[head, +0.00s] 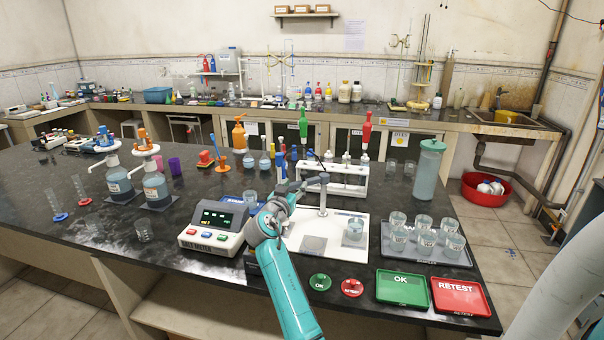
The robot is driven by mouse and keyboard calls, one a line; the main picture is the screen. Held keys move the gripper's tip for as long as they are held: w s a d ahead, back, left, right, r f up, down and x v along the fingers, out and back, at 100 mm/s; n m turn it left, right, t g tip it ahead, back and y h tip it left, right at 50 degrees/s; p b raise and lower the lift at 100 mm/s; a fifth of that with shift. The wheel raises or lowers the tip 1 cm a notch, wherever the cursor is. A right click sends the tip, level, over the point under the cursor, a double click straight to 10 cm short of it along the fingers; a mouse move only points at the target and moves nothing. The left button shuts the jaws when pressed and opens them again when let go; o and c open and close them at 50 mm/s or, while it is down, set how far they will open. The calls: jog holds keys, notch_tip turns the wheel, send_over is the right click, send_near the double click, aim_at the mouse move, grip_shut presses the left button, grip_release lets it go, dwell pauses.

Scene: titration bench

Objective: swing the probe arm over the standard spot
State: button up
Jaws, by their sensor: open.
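The probe stand has a slim metal post (323,198) on a white base board (340,258). Its probe arm (312,180) reaches left from the top of the post, and its end is partly hidden by my gripper. My gripper (283,182) is open, close to the left end of the probe arm; I cannot tell whether they touch. A grey square (314,244) is marked at the front left of the board. A small beaker of liquid (354,229) stands on the right of the board. I cannot tell which spot is the standard one.
A salt meter (213,226) stands left of the board, with a beaker (250,199) behind it. Several beakers fill a grey tray (428,258) at right. Green OK (403,289) and red RETEST (459,297) trays lie in front. A white rack (333,187) stands behind.

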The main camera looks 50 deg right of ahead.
aim_at(303, 174)
jog(key=x, duration=0.9)
jog(key=shift+w+d, duration=0.2)
jog(key=shift+d, duration=0.15)
grip_shut()
